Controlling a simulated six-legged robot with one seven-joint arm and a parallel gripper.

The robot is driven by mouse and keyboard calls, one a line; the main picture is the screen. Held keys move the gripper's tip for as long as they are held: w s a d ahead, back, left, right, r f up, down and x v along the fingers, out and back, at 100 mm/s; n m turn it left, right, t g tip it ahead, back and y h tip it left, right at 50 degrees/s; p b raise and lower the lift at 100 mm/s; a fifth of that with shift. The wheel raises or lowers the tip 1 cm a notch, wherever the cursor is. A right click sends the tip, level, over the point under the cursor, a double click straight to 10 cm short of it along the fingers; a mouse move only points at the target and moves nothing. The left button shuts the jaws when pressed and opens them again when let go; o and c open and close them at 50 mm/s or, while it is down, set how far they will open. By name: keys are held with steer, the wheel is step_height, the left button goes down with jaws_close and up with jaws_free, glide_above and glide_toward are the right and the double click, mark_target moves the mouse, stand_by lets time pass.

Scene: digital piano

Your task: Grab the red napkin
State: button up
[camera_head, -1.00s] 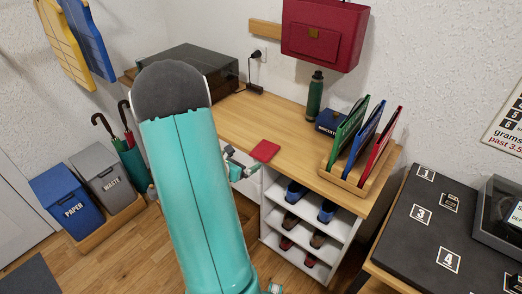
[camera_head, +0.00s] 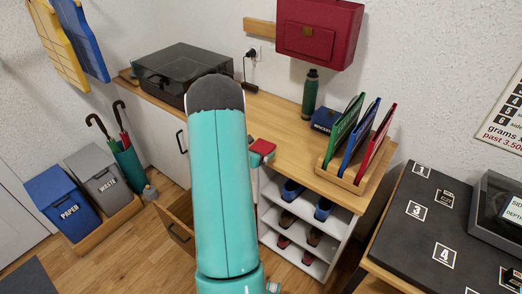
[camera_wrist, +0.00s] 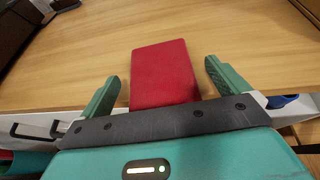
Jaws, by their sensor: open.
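The red napkin (camera_head: 263,146) is a flat folded square at the front edge of the wooden cabinet top. It also shows in the wrist view (camera_wrist: 163,73), straight ahead between the fingers, lying on the wood. My gripper (camera_wrist: 160,80) is open, its two green fingers to either side of the napkin's near part and apart from it. The napkin's near edge is hidden behind my gripper body. In the head view my arm hides most of my gripper; a teal piece of it shows beside the napkin.
On the cabinet top (camera_head: 285,125) stand a dark-lidded box (camera_head: 180,68), a green bottle (camera_head: 310,92), a blue box (camera_head: 326,120) and a wooden rack (camera_head: 340,175) with upright folders. An open drawer (camera_head: 180,222) juts out below. White shelves (camera_head: 340,225) hold shoes.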

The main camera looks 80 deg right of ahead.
steer(key=shift+s+d+f, duration=0.15)
steer(key=shift+d+f, duration=0.15)
steer(key=shift+d, duration=0.3)
steer(key=c, duration=1)
steer(key=shift+r, duration=0.15)
